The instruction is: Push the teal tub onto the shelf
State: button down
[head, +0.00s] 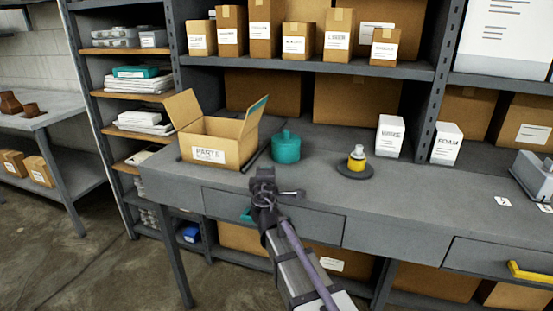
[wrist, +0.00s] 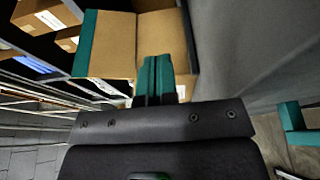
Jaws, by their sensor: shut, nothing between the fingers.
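The teal tub (head: 286,148), a round tub with a small knob on top, stands upright on the grey workbench (head: 440,195), just right of the open parts box. I cannot make it out in the wrist view. A grey shelf (head: 310,66) bearing several cartons runs above the back of the bench. My gripper (head: 264,176) is near the bench's front edge, in front of and left of the tub, apart from it. In the wrist view its teal fingers (wrist: 157,78) are together and empty, with the parts box beyond them.
The open parts box (head: 218,152) also fills the upper wrist view (wrist: 110,42). A dark rod lies between box and tub. Right of the tub are a yellow-and-white bottle (head: 357,157) on a dark disc and white cartons (head: 389,136). The bench front between them is clear.

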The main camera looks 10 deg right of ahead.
send_near(277, 149)
jog(key=w, duration=0.1)
jog(key=w+a, duration=0.2)
jog(key=w, duration=0.1)
jog(key=shift+w+a, duration=0.1)
jog(key=shift+w+d, duration=0.8)
jog(key=shift+d, duration=0.3)
jog(key=shift+w+d, duration=0.35)
jog(key=shift+d, duration=0.25)
